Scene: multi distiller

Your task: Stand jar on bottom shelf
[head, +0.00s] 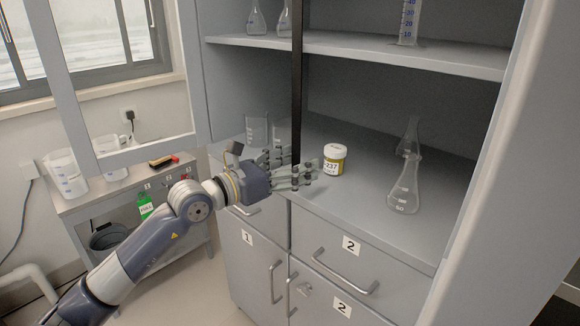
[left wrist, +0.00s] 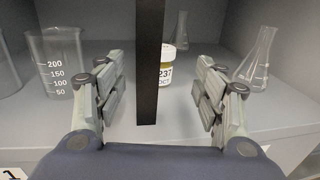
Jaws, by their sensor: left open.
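A small jar (head: 334,160) with a white lid, yellow body and a "237" label stands upright on the bottom shelf (head: 375,190) of the grey cabinet. My left gripper (head: 297,168) is open and empty at the front of that shelf, just left of the jar. In the left wrist view the jar (left wrist: 168,66) shows beyond and between the open fingers (left wrist: 160,82), apart from them. A black vertical post partly hides its left side there. My right gripper is not in view.
The black post (head: 297,80) runs down the cabinet front by my fingers. Conical flasks (head: 405,188) stand right of the jar, and a beaker (head: 257,131) stands at the left. The upper shelf (head: 350,47) holds more glassware. A side table with pitchers (head: 66,175) is at the left.

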